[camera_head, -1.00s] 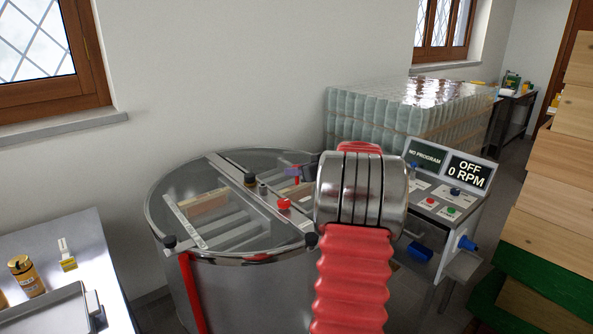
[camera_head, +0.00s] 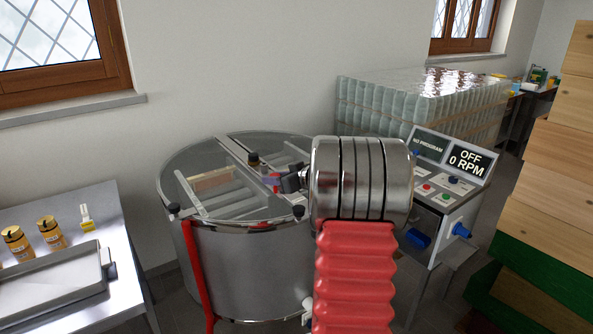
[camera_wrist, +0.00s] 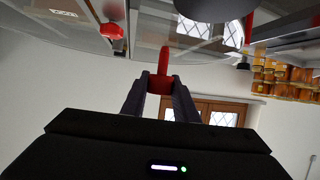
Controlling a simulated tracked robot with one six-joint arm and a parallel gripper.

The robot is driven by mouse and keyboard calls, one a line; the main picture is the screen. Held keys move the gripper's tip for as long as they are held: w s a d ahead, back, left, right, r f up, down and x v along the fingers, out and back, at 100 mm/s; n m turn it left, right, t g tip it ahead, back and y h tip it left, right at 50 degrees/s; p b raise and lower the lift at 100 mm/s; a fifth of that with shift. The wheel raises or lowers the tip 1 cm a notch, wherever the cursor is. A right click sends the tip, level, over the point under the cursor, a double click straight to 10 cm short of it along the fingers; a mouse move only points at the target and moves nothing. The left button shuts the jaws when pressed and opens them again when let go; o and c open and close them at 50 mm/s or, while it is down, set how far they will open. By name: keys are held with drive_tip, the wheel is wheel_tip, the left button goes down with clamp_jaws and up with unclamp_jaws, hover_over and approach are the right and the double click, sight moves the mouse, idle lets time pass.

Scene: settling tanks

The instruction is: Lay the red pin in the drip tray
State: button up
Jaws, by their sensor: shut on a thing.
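My gripper (camera_wrist: 161,84) is shut on the red pin (camera_wrist: 164,66) in the wrist view; the pin sticks out past the fingertips. In the head view my gripper (camera_head: 290,182) is a small dark shape above the extractor lid, partly hidden by my arm. A bit of red shows at its tip, too small to tell apart from the lid's red knob. A shallow grey tray (camera_head: 52,283), which appears to be the drip tray, lies on the steel table at the left, cut off by the picture edge. My gripper is well to its right.
The steel drum extractor (camera_head: 245,265) stands between the table and the control panel (camera_head: 445,190). Gold-lidded jars (camera_head: 50,233) and a small yellow-labelled item (camera_head: 87,217) stand behind the tray. Wooden hive boxes (camera_head: 545,190) rise at right. A red knob (camera_wrist: 112,30) shows in the wrist view.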

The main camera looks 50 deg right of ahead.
drive_tip(key=s+a+f+n+y, duration=0.1)
drive_tip(key=a+f, duration=0.2)
drive_tip(key=a, duration=0.9)
drive_tip(key=s+a+f+n+y, duration=0.1)
drive_tip(key=a+f, duration=0.3)
drive_tip(key=a, duration=0.9)
drive_tip(key=s+a+f+n+y, duration=0.1)
drive_tip(key=a+f+n+y, duration=0.1)
drive_tip(key=a, duration=1.1)
drive_tip(key=shift+f+g, duration=0.4)
drive_tip(key=shift+f, duration=0.45)
drive_tip(key=shift+s, duration=0.15)
